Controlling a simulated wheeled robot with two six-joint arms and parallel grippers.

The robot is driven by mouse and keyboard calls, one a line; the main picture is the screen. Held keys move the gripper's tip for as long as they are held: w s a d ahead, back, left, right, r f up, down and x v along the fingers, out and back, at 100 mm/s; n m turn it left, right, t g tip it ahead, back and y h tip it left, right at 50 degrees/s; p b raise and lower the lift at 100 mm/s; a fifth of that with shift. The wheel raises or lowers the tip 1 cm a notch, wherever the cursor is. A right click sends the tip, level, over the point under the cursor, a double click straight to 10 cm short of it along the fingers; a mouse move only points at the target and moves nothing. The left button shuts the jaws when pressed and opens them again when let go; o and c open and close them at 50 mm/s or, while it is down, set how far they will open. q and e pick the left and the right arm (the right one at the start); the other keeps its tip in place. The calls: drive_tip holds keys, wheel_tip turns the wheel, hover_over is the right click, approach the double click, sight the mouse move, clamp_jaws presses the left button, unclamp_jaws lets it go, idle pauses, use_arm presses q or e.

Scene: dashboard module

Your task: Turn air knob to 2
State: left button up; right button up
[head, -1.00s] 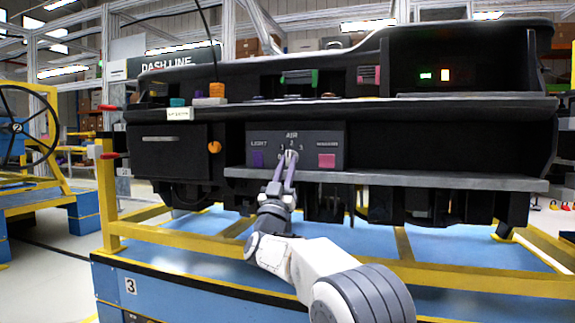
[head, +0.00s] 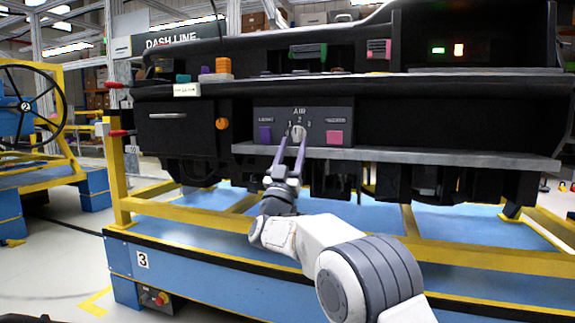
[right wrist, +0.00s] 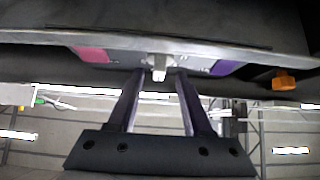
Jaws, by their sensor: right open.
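The air knob (head: 298,132) is a small pale grey knob on the dark panel (head: 315,115) under the label AIR, with the marks 1, 2 and 3 around it. Which mark it points to I cannot tell. My right gripper (head: 292,136) reaches up to it from below, jaws open, one finger on each side of the knob. In the right wrist view the knob (right wrist: 158,66) shows between the two open fingertips (right wrist: 159,76), with visible gaps on both sides. Contact is not visible. My left gripper is not in view.
A purple button (head: 265,135) is left of the knob and a pink button (head: 334,137) right of it. A grey ledge (head: 430,154) runs just below the panel. An orange knob (head: 222,124) sits further left. A yellow frame (head: 480,257) stands below the dashboard.

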drive_tip(key=p+v, duration=0.2)
drive_tip(key=v, duration=0.7)
drive_tip(key=shift+w, duration=0.1)
